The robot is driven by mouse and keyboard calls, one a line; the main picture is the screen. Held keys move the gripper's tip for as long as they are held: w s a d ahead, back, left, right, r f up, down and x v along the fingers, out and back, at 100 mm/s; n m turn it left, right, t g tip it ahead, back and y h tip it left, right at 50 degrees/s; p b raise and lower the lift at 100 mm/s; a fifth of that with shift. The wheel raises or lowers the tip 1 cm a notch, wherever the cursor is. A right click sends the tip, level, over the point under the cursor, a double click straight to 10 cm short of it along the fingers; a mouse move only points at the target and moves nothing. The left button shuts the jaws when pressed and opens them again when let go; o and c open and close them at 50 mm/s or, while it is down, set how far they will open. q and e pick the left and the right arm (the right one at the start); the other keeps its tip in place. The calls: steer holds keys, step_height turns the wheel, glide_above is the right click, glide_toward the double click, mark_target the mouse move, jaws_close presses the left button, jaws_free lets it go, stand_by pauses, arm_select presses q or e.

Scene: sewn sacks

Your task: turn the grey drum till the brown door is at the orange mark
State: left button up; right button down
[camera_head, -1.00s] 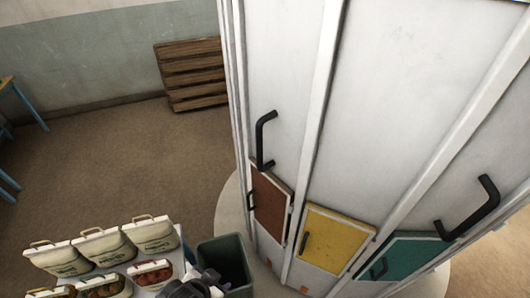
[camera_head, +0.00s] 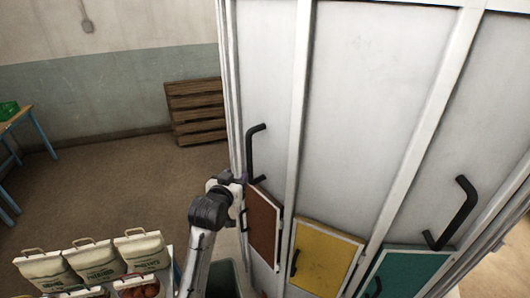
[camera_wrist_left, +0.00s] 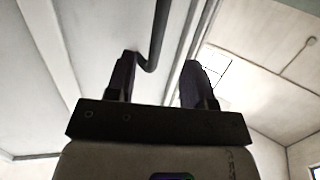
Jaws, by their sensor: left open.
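The tall grey drum (camera_head: 350,110) fills the right side of the head view. Its brown door (camera_head: 264,225) is low on the left panel, under a black bar handle (camera_head: 249,155). My left gripper (camera_head: 238,180) is at the lower end of that handle, just above the brown door. In the left wrist view my left gripper (camera_wrist_left: 158,75) is open, and the handle (camera_wrist_left: 158,35) shows beyond and between the fingertips. I cannot tell whether they touch it. I cannot make out the orange mark now. My right gripper is not in view.
A yellow door (camera_head: 326,255) and a teal door (camera_head: 408,272) follow to the right, with another black handle (camera_head: 457,210) above the teal one. Several sacks (camera_head: 95,262) stand at the lower left. A green bin (camera_head: 226,280) is partly behind my arm. A wooden pallet (camera_head: 196,110) leans on the wall.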

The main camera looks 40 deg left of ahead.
mark_target(248, 150)
arm_select(q)
steer(key=shift+t+y, duration=0.3)
steer(key=shift+t, duration=0.5)
steer(key=p+x, duration=0.1)
steer(key=x, duration=0.3)
steer(key=r+x, duration=0.1)
steer(key=x, duration=0.3)
steer(key=r+p+x, duration=0.1)
steer(key=x, duration=0.3)
steer(key=shift+r+p, duration=0.25)
steer(key=shift+p, duration=0.05)
steer(key=shift+x, duration=1.05)
steer(key=shift+c, duration=0.3)
jaws_close()
